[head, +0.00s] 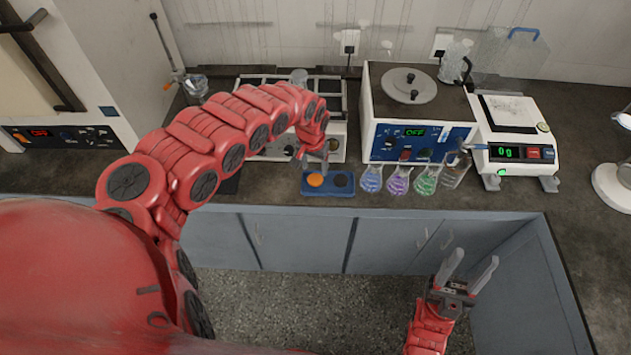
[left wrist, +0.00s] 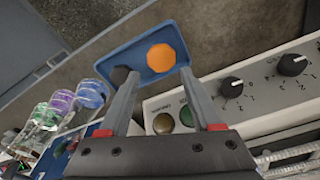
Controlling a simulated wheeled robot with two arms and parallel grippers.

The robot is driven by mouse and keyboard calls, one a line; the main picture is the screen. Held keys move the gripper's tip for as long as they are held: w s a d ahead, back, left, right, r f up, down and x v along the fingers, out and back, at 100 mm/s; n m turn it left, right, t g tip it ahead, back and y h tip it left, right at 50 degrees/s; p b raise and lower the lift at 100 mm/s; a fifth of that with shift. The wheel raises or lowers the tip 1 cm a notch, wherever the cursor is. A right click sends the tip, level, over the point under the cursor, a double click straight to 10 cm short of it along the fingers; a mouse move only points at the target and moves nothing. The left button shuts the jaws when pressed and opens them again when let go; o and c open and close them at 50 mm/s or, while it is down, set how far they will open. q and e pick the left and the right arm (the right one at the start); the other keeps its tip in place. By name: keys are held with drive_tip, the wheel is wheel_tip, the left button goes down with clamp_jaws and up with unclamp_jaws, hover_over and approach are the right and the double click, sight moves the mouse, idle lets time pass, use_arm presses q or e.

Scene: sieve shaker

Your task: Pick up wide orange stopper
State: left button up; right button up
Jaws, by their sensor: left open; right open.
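The wide orange stopper (head: 315,180) lies on a small blue tray (head: 330,193) near the front edge of the counter. It also shows in the left wrist view (left wrist: 161,58) as a flat orange disc. A dark stopper (head: 340,180) lies beside it on the tray; it shows partly behind a finger in the left wrist view (left wrist: 120,75). My left gripper (head: 315,165) is open and empty above the tray, and in the left wrist view its fingers (left wrist: 155,82) point toward the two stoppers. My right gripper (head: 470,270) is open and empty in front of the counter, over the floor.
Several flasks with coloured liquid (head: 398,180) stand right of the tray. A blue-fronted device (head: 415,140) and a balance (head: 512,150) stand behind and to the right.

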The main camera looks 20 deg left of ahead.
sight(315, 178)
use_arm(q)
drive_tip(key=shift+f, duration=0.6)
drive_tip(key=shift+w+f+p, duration=0.1)
drive_tip(key=shift+f+p, duration=0.2)
drive_tip(key=shift+f, duration=0.2)
drive_tip(key=f, duration=0.3)
drive_tip(key=shift+w+d+f+p, duration=0.1)
drive_tip(key=shift+w+f+p, duration=0.1)
drive_tip(key=shift+f+p, duration=0.15)
drive_tip(key=shift+w+a+f, duration=0.1)
drive_tip(key=shift+a+f, duration=0.1)
drive_tip(key=shift+f, duration=0.05)
drive_tip(key=c, duration=1)
drive_tip(key=shift+r, duration=0.15)
